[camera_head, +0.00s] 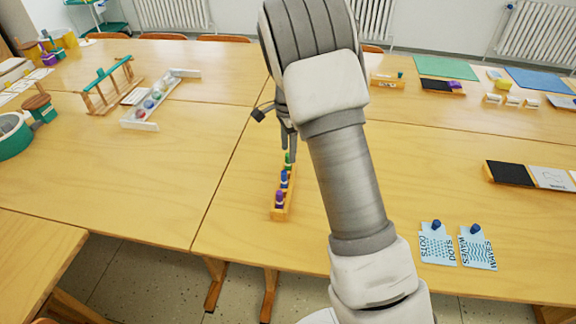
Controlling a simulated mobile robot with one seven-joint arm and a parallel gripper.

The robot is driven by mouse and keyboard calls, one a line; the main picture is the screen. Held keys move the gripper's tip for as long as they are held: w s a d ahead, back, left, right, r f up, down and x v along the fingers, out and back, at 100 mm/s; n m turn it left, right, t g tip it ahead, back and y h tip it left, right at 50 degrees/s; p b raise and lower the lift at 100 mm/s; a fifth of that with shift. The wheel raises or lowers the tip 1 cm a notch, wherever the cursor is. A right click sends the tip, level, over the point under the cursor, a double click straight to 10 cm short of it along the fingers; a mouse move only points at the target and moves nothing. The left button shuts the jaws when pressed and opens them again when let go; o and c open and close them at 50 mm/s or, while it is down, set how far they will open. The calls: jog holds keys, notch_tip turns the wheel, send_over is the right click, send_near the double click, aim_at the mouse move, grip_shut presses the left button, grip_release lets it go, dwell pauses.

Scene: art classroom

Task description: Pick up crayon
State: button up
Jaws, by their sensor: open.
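Several small coloured pieces, which may be crayons, stand in a row in a narrow wooden holder (277,214) on the table: a purple piece (279,198) at the near end, blue pieces (284,178) in the middle and a green piece (288,161) at the far end. My gripper (288,154) points down over the far end of the row, close to the green piece. It is open. I cannot tell whether its fingers are around or touching the green piece. My arm hides the table to the right of the holder.
Two light-blue cards (437,248) with blue knobs lie at the near right. A wooden strip with a black panel (509,173) lies at the right edge. A white rack with balls (139,125) and a wooden frame (99,98) stand at the left. The table left of the holder is clear.

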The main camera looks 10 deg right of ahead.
aim_at(288, 165)
notch_tip(288, 165, down, 5)
jog(key=shift+r+b, duration=0.2)
jog(key=shift+b, duration=0.3)
grip_shut()
